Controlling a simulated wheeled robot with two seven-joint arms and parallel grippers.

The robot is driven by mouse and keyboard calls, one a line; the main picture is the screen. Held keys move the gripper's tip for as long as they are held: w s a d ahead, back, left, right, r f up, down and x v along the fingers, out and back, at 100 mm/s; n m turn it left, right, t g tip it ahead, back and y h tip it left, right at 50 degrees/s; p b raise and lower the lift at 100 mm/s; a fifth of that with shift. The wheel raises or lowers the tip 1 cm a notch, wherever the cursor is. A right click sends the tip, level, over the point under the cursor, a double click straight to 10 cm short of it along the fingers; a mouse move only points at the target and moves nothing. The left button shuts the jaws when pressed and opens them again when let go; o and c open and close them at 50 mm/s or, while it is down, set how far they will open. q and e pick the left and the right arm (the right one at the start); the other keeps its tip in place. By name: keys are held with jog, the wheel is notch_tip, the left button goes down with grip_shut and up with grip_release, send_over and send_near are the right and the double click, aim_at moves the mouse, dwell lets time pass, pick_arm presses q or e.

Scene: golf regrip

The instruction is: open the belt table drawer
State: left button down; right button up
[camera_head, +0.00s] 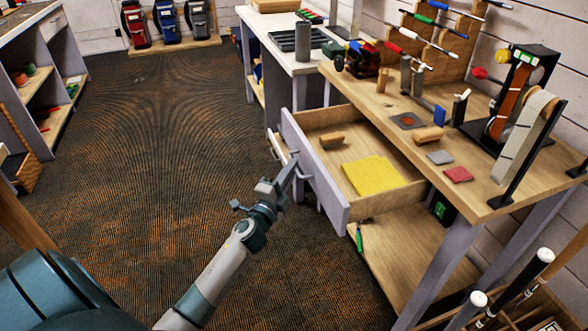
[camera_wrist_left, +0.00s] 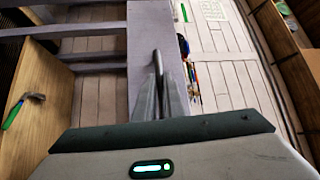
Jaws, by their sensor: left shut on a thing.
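The belt table drawer (camera_head: 335,205) stands pulled out from under the wooden table top (camera_head: 400,125), its pale lilac front facing left. Inside it lie a yellow cloth (camera_head: 372,176) and a small wooden block-like piece (camera_head: 331,140). My left gripper (camera_head: 291,170) is at the drawer front, shut on the drawer handle (camera_head: 279,150). In the left wrist view the fingers (camera_wrist_left: 160,98) close around the dark handle bar (camera_wrist_left: 157,62) beside the pale drawer front (camera_wrist_left: 142,40). My right gripper is not in view.
The table carries a belt sander (camera_head: 515,105), a red vise (camera_head: 362,58) and small pads. A lower shelf (camera_head: 400,255) holds a green-handled tool (camera_head: 359,238). Golf clubs (camera_head: 520,280) stand at lower right. The dark carpet (camera_head: 150,150) left of the drawer is clear.

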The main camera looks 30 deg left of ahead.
pick_arm(q)
jog(key=shift+f, duration=0.1)
jog(key=c, duration=1.8)
grip_release()
jog(key=shift+c, duration=0.2)
